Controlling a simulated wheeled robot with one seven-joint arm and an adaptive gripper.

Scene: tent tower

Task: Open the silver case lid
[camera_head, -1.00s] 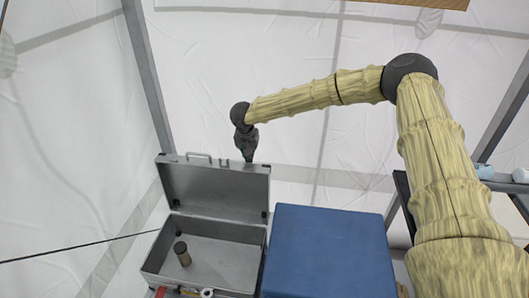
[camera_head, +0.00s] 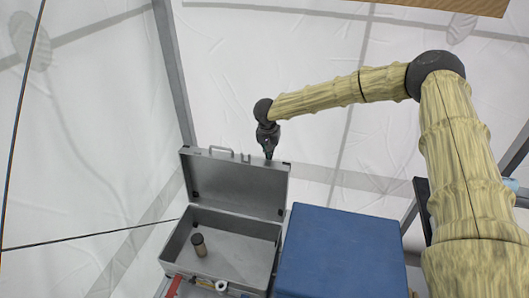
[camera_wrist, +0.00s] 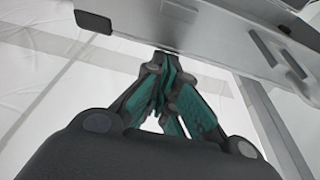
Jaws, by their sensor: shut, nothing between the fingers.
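The silver case (camera_head: 236,226) stands open, its lid (camera_head: 236,184) raised roughly upright at the back, with a handle on the lid's top edge. A small dark-topped cylinder (camera_head: 199,245) stands inside the case. My gripper (camera_head: 268,156) is at the lid's top edge, near its right corner; I cannot tell whether it touches. In the wrist view my gripper (camera_wrist: 170,60) has its fingertips together with nothing between them, and the lid's grey metal edge (camera_wrist: 235,40) passes just above and beyond the tips.
A large blue box (camera_head: 340,252) stands just right of the case. Red and white small items (camera_head: 221,286) lie at the case's front edge. White tent walls and grey poles (camera_head: 175,75) surround the scene. A dark cord (camera_head: 90,237) runs in from the left.

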